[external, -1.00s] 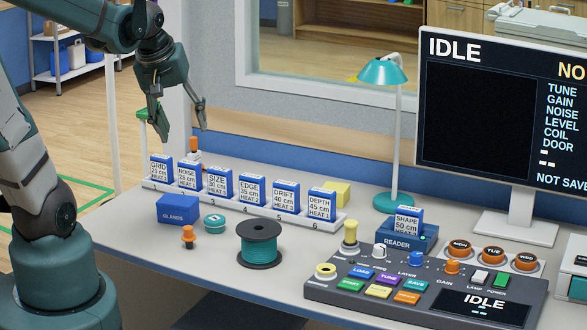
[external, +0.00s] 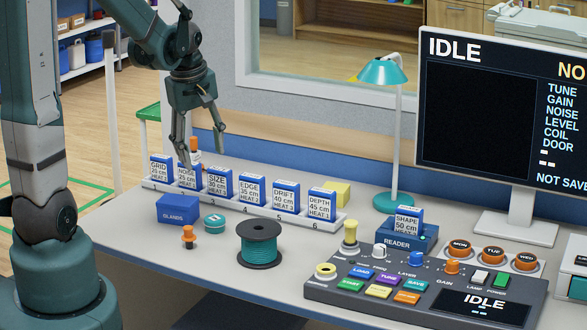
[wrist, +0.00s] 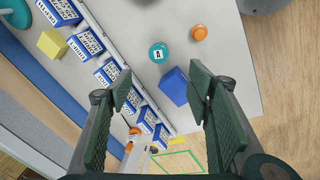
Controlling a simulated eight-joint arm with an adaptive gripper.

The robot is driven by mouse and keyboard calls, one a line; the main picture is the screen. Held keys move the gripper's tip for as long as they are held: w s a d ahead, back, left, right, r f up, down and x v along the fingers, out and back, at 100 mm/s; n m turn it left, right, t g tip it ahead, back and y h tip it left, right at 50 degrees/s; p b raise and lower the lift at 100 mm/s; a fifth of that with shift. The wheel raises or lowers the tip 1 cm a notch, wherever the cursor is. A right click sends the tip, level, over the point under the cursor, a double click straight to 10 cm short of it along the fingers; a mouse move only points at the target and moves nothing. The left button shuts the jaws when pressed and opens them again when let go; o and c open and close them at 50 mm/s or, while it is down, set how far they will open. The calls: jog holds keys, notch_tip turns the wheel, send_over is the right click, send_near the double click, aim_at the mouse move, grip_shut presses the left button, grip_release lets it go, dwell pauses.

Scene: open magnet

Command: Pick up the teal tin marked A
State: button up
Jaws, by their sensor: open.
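The teal tin marked A (external: 214,223) is a small round tin lying flat on the desk, in front of the card rack, between the blue box and the spool. In the wrist view the tin (wrist: 158,53) shows its white label with the letter A, beyond my fingertips and clear of them. My gripper (external: 203,157) is open and empty, pointing down above the left part of the card rack in the external view. Its two fingers (wrist: 161,88) stand wide apart in the wrist view. Nothing hides the tin in either view.
The blue box (external: 178,209) stands just left of the tin. An orange knob-like piece (external: 188,237) and a teal spool (external: 259,246) are in front. A rack (external: 332,225) with several blue cards runs behind. The control panel (external: 420,290) lies right. Bare desk separates spool and panel.

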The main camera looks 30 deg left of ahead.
aim_at(213, 218)
jog(key=w+f+n, duration=0.1)
jog(key=f+n, duration=0.1)
jog(key=f, duration=0.2)
jog(key=w+f+n+g, duration=0.1)
jog(key=w+f+n, duration=0.1)
jog(key=f, duration=0.2)
jog(key=w+a+f+n+g, duration=0.1)
jog(key=w+f, duration=0.1)
jog(key=f, duration=0.2)
jog(key=shift+w+f+n+b, duration=0.15)
jog(key=shift+f+n+b, duration=0.2)
jog(key=shift+f+n, duration=0.05)
jog(key=shift+f, duration=1.3)
jog(key=shift+b, duration=0.3)
jog(key=shift+f+b, duration=0.7)
jog(key=shift+f, duration=1.9)
jog(key=shift+c, duration=0.2)
jog(key=c, duration=0.9)
